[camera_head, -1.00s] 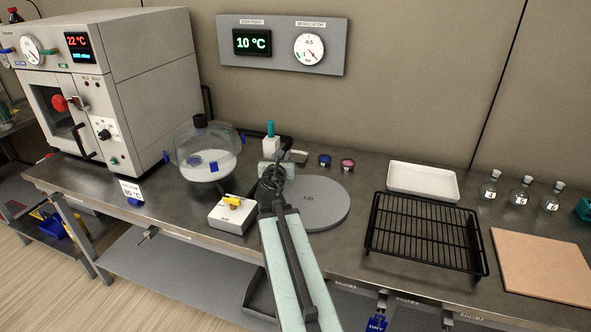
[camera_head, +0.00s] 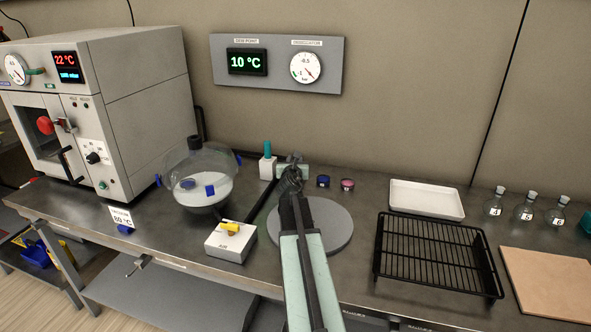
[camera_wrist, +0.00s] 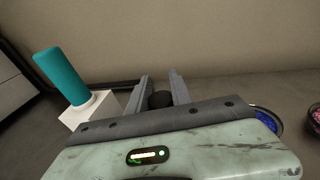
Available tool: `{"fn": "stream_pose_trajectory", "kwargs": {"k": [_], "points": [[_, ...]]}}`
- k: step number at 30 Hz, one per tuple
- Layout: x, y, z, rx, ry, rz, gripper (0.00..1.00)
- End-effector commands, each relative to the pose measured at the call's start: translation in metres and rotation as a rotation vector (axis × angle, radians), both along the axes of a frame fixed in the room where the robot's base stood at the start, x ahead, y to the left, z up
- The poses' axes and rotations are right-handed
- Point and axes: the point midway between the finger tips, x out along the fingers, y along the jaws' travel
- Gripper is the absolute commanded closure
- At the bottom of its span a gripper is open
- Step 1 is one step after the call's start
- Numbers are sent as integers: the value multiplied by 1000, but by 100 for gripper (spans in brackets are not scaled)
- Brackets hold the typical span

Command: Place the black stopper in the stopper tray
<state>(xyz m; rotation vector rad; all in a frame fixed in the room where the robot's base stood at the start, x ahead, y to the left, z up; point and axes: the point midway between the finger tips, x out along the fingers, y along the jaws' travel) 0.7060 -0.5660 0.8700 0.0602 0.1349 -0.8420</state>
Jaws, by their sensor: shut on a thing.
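The black stopper (camera_wrist: 161,99) shows in the wrist view as a dark round piece between the two fingers of my gripper (camera_wrist: 160,92). My gripper is shut on it. In the head view my gripper (camera_head: 292,166) is above the bench behind the round grey lid (camera_head: 328,226), and my arm hides the stopper there. A shallow white tray (camera_head: 427,199) lies at the back right and looks empty. It may be the stopper tray, but I see no label on it.
A teal-handled tool in a white block (camera_head: 267,166) stands just left of my gripper. Blue (camera_head: 323,181) and pink (camera_head: 347,184) small pots are to its right. A glass vessel (camera_head: 198,178), a black wire rack (camera_head: 438,252) and stoppered flasks (camera_head: 526,208) also stand on the bench.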

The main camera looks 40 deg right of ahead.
Motion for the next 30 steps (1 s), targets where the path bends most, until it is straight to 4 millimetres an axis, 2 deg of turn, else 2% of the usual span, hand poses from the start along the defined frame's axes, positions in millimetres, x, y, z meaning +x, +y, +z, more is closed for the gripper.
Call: {"fn": "stream_pose_trajectory", "kwargs": {"k": [1,5,12,16,17,19,27,30], "points": [[-2,-2,-14,0,0,-4,100],[-6,-7,-35,0,0,-11,100],[-8,-9,-31,0,0,-14,100],[-8,-9,-35,0,0,-15,100],[-9,-10,-35,0,0,-15,72],[-9,-10,-34,0,0,-15,53],[-9,-10,-34,0,-1,-16,53],[-9,-11,-28,0,-1,-16,53]]}}
